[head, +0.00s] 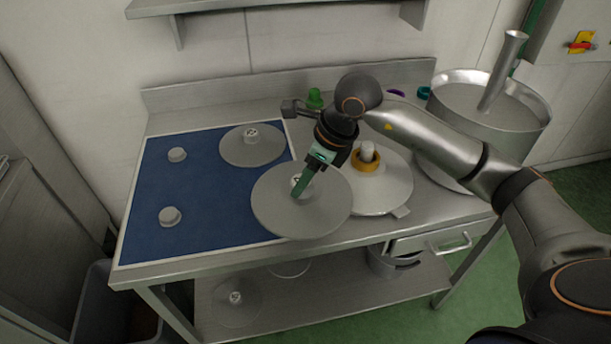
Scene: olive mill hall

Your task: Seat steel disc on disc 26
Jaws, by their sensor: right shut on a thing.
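My right gripper (303,187) is shut on the hub of a grey steel disc (302,218). The disc looks roughly level over the right edge of the blue mat, and I cannot tell how far it is above the table. Another grey disc (242,152) with a marked hub lies flat at the back right of the mat. A further disc with a marked hub (235,298) is on the lower shelf. The hub marks are too small to read, so I cannot tell which is disc 26. My left gripper is not in view.
The blue mat (190,199) also bears two small grey knobs (177,154). Right of the held disc is a pale round plate (393,190) with an orange ring (368,163) and a post. A large steel pan (505,124) stands at the table's right. The mat's left half is mostly clear.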

